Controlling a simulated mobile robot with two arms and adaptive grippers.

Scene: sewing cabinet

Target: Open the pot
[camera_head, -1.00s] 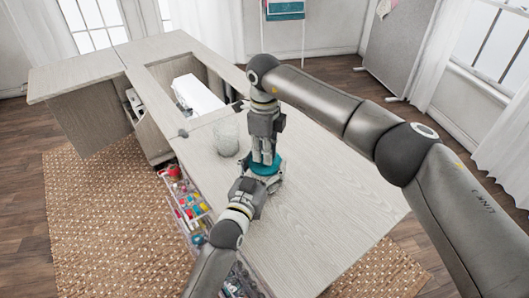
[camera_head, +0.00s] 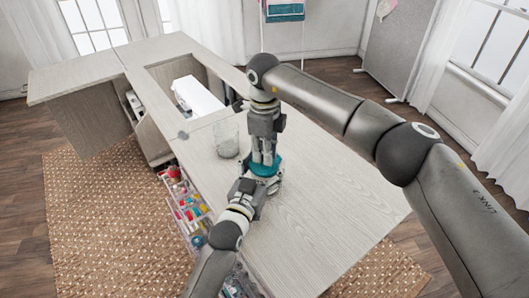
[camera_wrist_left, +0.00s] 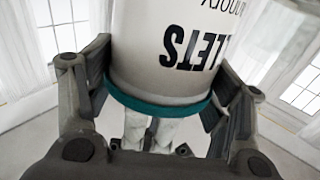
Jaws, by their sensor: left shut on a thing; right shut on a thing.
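The pot has a white body with dark lettering, upside down in the left wrist view (camera_wrist_left: 175,50), and a teal rim (camera_wrist_left: 160,107). In the head view its teal part (camera_head: 264,167) shows between the grippers on the cabinet top. My left gripper (camera_head: 257,188) is shut around the pot's side, with fingers on both sides of it in the left wrist view. My right gripper (camera_head: 264,160) points down from above and is shut at the teal top. Its fingers show pale beyond the teal rim in the left wrist view. Most of the pot is hidden in the head view.
A clear glass (camera_head: 227,140) stands just left of my right gripper. A white machine (camera_head: 197,95) sits in the cabinet recess. The wooden top (camera_head: 325,185) is clear to the right. Transparent drawers with colourful supplies (camera_head: 190,208) are below the left edge.

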